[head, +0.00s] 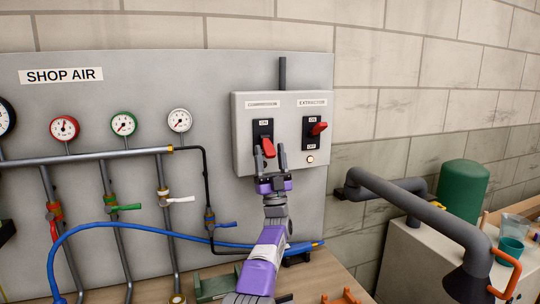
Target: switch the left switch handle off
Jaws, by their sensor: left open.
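The left switch, under the label "COMPRESSOR", has a red handle (268,147) on a black plate on the grey switch box. Its "ON" label shows above the handle; the lower part of its plate is hidden by my gripper. My left gripper (273,156) is open, pointing up, with its fingers at or just in front of the handle's lower end. I cannot tell whether they touch it. The right switch handle (319,128), under "EXTRACTION", is red and sticks out to the right between "ON" and "OFF". My right gripper is not in view.
A small lit lamp (310,158) sits below the right switch. Gauges, pipes and a blue hose (140,225) fill the left of the panel. A thick grey pipe (410,200) and a green tank (462,190) stand to the right. The wall right of the box is clear.

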